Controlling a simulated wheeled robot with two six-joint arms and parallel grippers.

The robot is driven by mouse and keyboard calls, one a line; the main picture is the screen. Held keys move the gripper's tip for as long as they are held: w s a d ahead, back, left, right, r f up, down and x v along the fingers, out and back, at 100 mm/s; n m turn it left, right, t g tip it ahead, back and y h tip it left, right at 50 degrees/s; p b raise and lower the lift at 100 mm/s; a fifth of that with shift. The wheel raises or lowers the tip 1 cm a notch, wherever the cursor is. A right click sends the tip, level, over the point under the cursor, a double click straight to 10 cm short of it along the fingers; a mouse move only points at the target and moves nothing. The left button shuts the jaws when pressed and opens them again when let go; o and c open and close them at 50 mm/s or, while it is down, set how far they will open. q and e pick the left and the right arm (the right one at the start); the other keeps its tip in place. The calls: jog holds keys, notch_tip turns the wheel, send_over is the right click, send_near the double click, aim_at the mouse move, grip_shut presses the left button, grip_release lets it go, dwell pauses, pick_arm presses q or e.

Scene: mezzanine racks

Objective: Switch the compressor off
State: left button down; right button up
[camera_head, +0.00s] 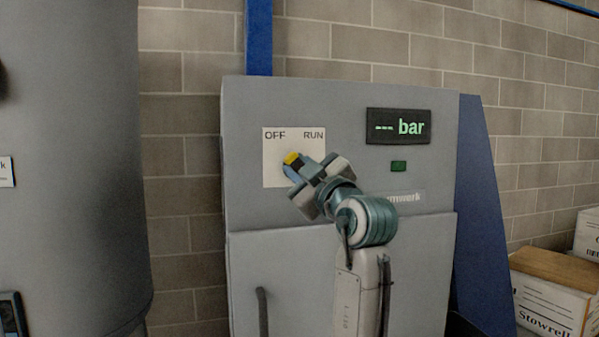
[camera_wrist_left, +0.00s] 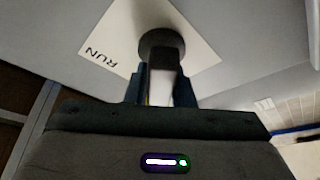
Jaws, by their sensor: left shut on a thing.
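The compressor (camera_head: 245,205) is a grey cabinet with a pale switch plate (camera_head: 273,178) marked OFF at left and RUN at right. My left gripper (camera_head: 297,167) is at the plate, its fingers tilted toward the upper left. A small yellow patch shows at its fingertips. In the left wrist view, the dark round switch knob (camera_wrist_left: 160,40) sits on the plate, and the gripper (camera_wrist_left: 160,90) is shut on its grip. The arm hides much of the knob in the head view, so I cannot tell its setting. My right gripper is not in view.
A large grey tank (camera_head: 70,150) stands at left. Cardboard boxes (camera_head: 545,300) are at lower right. A block wall (camera_head: 190,120) is behind.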

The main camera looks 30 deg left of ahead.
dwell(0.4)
pick_arm(q)
jog(key=c, duration=1.2)
grip_release()
jog(key=shift+w, duration=0.1)
jog(key=shift+c, duration=0.2)
